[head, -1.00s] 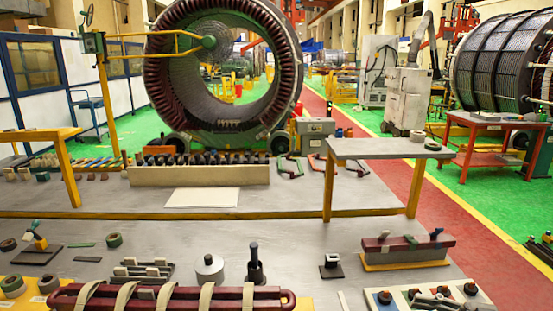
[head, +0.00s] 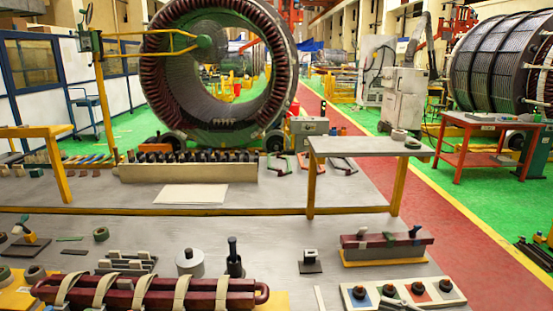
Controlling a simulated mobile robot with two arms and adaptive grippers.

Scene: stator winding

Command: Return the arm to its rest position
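Neither of my grippers nor my arms can be made out in the head view. The near grey workbench (head: 190,228) fills the lower part of the picture. A dark red coil (head: 255,292) wrapped with several pale straps lies at its front left. A dark red bar on a yellow base (head: 385,257) sits at the right.
A grey cylinder (head: 189,264) and a dark upright post (head: 234,262) stand mid-bench. A raised grey shelf table (head: 360,147) stands behind on the right. A large round stator (head: 158,95) stands at the back. The bench middle has bare patches.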

